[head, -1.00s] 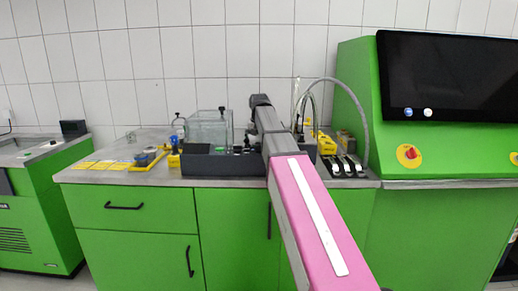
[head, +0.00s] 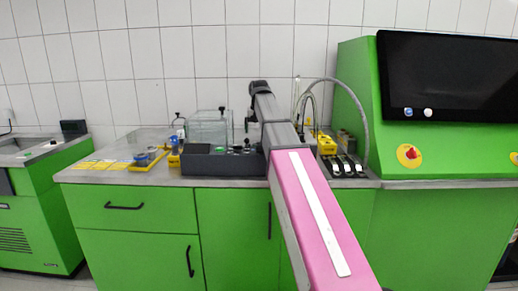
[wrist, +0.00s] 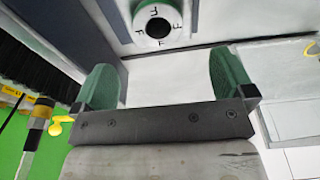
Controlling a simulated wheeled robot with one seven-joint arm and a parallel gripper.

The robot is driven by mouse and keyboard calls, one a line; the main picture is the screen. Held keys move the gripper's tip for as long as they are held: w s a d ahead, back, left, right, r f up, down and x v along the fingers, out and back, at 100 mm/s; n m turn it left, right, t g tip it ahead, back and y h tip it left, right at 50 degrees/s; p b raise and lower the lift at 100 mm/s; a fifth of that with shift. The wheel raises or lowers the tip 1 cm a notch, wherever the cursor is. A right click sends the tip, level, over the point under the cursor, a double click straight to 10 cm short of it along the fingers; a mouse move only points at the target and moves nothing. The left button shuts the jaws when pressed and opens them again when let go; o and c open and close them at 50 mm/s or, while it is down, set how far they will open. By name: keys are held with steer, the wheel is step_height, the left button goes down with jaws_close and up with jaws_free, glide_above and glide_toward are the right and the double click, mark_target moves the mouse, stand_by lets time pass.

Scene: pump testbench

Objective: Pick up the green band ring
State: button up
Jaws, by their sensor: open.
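A round whitish disc (wrist: 157,25) with a dark centre and black marks shows beyond the fingers at the top of the wrist view. In the head view my arm reaches over the bench, and its end is too small to show the fingers clearly.
A dark console (head: 220,163) with a clear tank (head: 208,127) stands mid-bench. Yellow-and-blue parts (head: 148,160) lie left of it. A yellow block (head: 326,145) and a curved grey hose (head: 358,105) are right of my arm. A black screen (head: 450,78) stands far right.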

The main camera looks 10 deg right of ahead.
steer(key=shift+c, duration=0.9)
step_height(320, 180, up, 5)
steer(key=d+n+g+y, duration=0.1)
steer(key=d+n+y, duration=0.1)
steer(key=n, duration=1.1)
steer(key=shift+a+f, duration=0.3)
steer(key=shift+f, duration=1.45)
steer(key=shift+a+f, duration=0.3)
steer(key=shift+f, duration=1.5)
steer(key=shift+a+f, duration=0.3)
steer(key=shift+f, duration=1.45)
steer(key=c, duration=1.1)
